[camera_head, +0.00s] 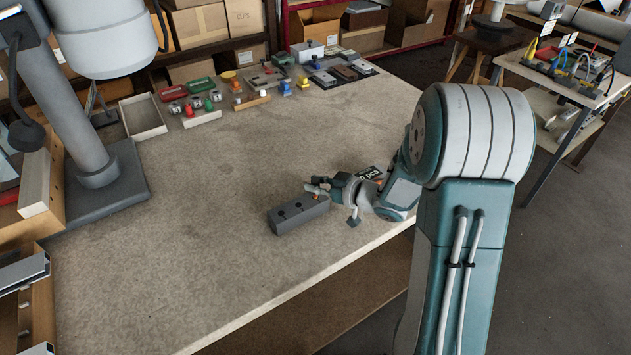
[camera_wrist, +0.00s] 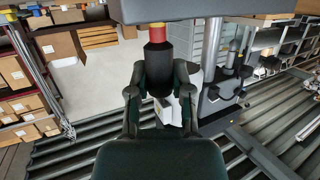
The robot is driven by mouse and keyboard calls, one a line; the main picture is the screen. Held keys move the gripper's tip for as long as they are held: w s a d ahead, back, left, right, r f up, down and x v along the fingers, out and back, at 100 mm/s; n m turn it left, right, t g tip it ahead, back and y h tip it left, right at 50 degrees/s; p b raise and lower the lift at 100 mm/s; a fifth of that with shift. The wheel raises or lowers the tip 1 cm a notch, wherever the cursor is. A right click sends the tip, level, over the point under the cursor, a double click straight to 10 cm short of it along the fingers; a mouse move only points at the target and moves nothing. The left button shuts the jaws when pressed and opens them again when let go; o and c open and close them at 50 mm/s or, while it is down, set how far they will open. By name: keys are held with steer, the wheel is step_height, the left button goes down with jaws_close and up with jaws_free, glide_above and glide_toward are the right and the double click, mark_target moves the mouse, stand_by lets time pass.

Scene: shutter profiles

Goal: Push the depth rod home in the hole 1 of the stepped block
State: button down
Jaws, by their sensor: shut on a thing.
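The stepped block (camera_head: 298,214) is a dark grey bar lying near the table's front edge in the head view, with dark holes along its top. Its grey body also spans the top of the wrist view (camera_wrist: 215,9). My gripper (camera_head: 322,188) is at the block's right end. In the wrist view my gripper (camera_wrist: 160,78) is shut on the depth rod (camera_wrist: 158,58), around its black grip. A red band and a short yellowish part show between the grip and the block. The rod's far end is hidden at the block, so its depth cannot be told.
A black label (camera_head: 369,172) lies behind my gripper. Trays and small coloured parts (camera_head: 203,102) stand at the back of the table (camera_head: 190,230). A grey column stand (camera_head: 100,180) is at the left. The table's middle is clear.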

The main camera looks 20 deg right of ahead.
steer(key=shift+f, duration=0.2)
steer(key=shift+c, duration=2.2)
jaws_free()
steer(key=v, duration=1.2)
steer(key=shift+w, duration=0.1)
